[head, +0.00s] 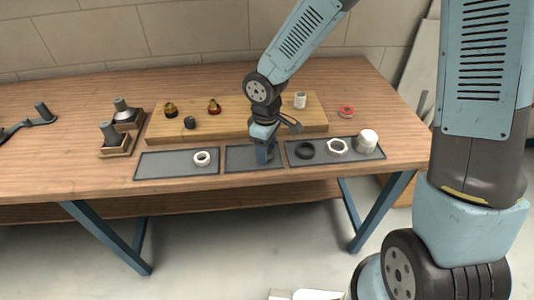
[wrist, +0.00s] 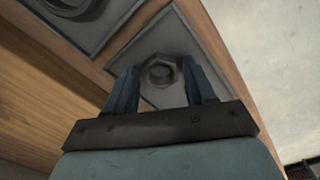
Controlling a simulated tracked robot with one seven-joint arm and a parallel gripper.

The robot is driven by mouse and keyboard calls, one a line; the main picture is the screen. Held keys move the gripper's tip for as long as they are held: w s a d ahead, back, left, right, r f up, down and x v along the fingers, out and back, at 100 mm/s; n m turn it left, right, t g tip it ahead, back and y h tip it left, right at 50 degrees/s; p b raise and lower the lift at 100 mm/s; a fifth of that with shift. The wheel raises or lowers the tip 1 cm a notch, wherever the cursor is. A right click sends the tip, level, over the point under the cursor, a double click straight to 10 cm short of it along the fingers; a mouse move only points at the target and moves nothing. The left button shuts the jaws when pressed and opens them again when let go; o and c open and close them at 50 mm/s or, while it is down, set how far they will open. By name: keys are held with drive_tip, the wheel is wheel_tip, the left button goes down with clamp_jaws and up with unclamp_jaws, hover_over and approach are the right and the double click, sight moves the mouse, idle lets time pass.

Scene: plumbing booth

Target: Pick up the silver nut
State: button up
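The silver nut (wrist: 161,72) is a grey hex nut with a round hole, lying on the middle grey mat (wrist: 160,38). My gripper (wrist: 160,66) is open, with one blue finger on each side of the nut in the wrist view and a gap visible on both sides. I cannot tell how far above the mat the fingertips are. In the head view my gripper (head: 266,156) points down over the middle mat (head: 238,158) and hides the nut.
The left mat (head: 160,166) holds a white ring (head: 202,158). The right mat (head: 363,143) holds a black ring (head: 305,150), a pale nut (head: 338,146) and a white cap (head: 367,140). Behind stands a wooden board (head: 240,115) with several fittings. A red ring (head: 346,111) lies beside it.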

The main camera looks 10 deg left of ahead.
drive_tip(key=c, duration=0.8)
drive_tip(key=shift+r, duration=0.1)
drive_tip(key=shift+c, duration=0.2)
